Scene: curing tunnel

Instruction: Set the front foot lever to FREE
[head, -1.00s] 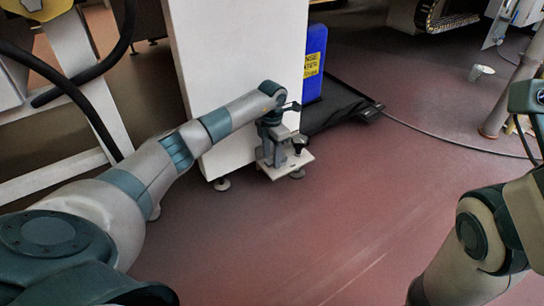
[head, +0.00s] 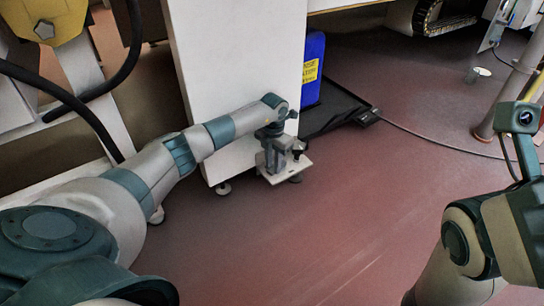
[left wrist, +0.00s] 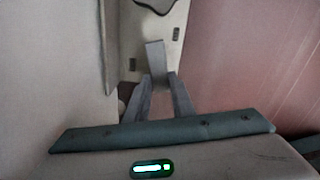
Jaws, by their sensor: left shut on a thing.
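The front foot lever (left wrist: 155,58) is a flat grey bar in the left wrist view. It stands out from a pale foot plate (left wrist: 165,22) low beside the white cabinet. My left gripper (left wrist: 160,82) is shut on the lever's near end, one finger on each side. In the head view my left gripper (head: 275,160) points down over the same foot plate (head: 290,172), and its fingers hide most of the lever. A small dark knob (head: 297,153) sits on the plate. No FREE marking is readable. My right arm shows at the right; its gripper is not visible.
The white cabinet (head: 240,80) rises directly behind the foot plate. A blue container (head: 313,68) stands in a black tray (head: 340,104) to its right. A cable crosses the floor from the tray. Open red floor (head: 330,230) lies in front.

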